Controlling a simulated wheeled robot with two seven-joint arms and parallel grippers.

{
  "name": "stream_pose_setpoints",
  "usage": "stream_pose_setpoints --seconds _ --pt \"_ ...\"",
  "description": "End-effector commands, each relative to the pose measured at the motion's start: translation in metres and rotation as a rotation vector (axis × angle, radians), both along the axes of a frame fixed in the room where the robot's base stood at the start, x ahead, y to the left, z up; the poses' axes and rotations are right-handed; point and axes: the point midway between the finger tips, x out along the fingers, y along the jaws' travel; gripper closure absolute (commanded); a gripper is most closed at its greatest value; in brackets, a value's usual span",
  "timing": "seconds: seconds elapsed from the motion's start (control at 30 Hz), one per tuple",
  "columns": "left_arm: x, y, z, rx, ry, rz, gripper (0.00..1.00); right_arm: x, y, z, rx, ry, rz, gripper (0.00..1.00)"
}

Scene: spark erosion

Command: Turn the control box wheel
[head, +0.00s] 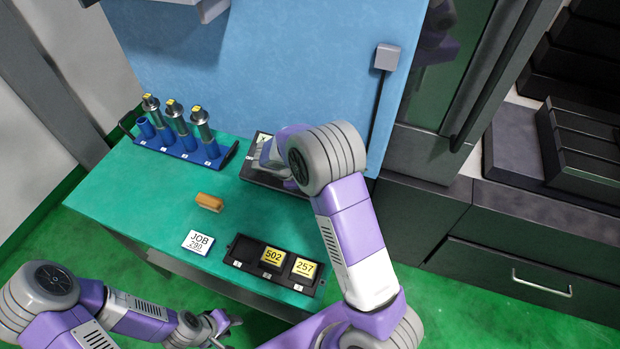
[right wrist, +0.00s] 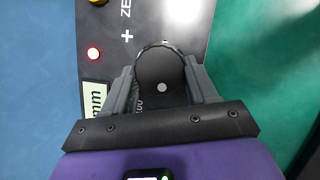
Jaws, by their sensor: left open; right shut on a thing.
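The control box (head: 258,178) is a dark box on the back right of the green table, mostly hidden in the head view by my right arm. Its black panel (right wrist: 122,62) fills the middle of the right wrist view. The wheel (right wrist: 160,68) is a dark disc with a pale dot, between the fingers of my right gripper (right wrist: 162,90). That gripper is shut on the wheel. In the head view the wheel is hidden. My left gripper (head: 222,324) is open and empty, low beside the table's front edge.
A lit red lamp (right wrist: 93,53) and a yellow button (right wrist: 97,2) sit on the panel.

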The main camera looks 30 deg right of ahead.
Motion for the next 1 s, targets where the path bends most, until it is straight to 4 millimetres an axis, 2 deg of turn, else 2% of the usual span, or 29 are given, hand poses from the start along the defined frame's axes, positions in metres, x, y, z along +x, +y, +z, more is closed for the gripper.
stream_pose_setpoints --seconds 0.67,0.7,0.83,1.0 --pt "0.0000 0.0000 -0.0006 0.000 0.000 0.000 0.57 -0.0002 0.0009 -0.0004 -0.012 0.015 0.053 0.73" --pt "0.0000 0.0000 -0.0006 0.000 0.000 0.000 0.57 -0.0002 0.0009 -0.0004 -0.012 0.015 0.053 0.36" --pt "0.0000 0.0000 -0.0006 0.000 0.000 0.000 0.57 -0.0003 0.0007 -0.0003 -0.013 0.016 0.052 0.17" --pt "0.0001 0.0000 -0.0006 0.000 0.000 0.000 0.57 -0.0004 0.0005 -0.0002 -0.013 0.016 0.052 0.17"
